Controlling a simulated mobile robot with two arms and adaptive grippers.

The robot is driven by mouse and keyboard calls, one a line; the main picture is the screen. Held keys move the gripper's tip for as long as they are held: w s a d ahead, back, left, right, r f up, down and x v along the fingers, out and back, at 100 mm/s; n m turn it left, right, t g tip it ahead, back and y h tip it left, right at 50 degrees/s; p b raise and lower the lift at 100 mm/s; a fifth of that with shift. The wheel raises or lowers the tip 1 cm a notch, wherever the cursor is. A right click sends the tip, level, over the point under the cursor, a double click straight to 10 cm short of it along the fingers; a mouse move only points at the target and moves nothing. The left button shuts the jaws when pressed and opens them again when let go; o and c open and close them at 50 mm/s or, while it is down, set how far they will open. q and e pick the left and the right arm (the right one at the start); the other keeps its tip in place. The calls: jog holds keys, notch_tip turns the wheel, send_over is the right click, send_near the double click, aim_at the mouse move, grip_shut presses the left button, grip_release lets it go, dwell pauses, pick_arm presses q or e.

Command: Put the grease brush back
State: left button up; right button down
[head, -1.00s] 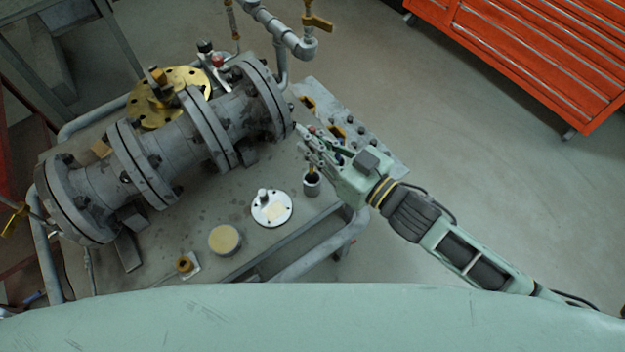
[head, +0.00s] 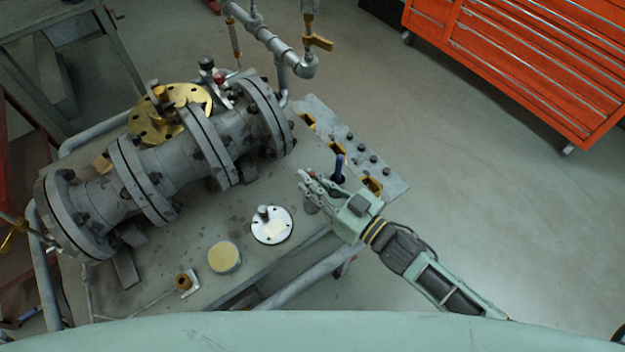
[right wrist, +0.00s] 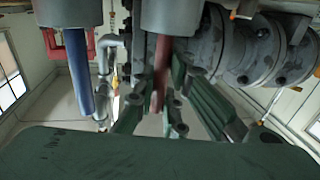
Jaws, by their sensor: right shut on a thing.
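My right gripper (head: 308,186) is over a small grey cup (head: 311,207) near the table's right front edge and hides much of it. In the right wrist view, which looks upside down, the fingers (right wrist: 157,108) are around a reddish-brown handle (right wrist: 159,75), which I take for the grease brush. The handle reaches into a grey cup (right wrist: 170,15); its brush end is hidden. The gripper is shut on this handle. My left gripper is not in view.
A blue handle (head: 339,165) stands close beside the gripper; it also shows in the right wrist view (right wrist: 80,80). A white flanged disc (head: 272,226) and a round tin (head: 224,257) lie to the left. The grey flanged valve (head: 165,165) fills the table's back.

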jog(key=c, duration=1.8)
grip_release()
jog(key=shift+f, duration=0.1)
jog(key=b+v, duration=0.2)
jog(key=v, duration=1)
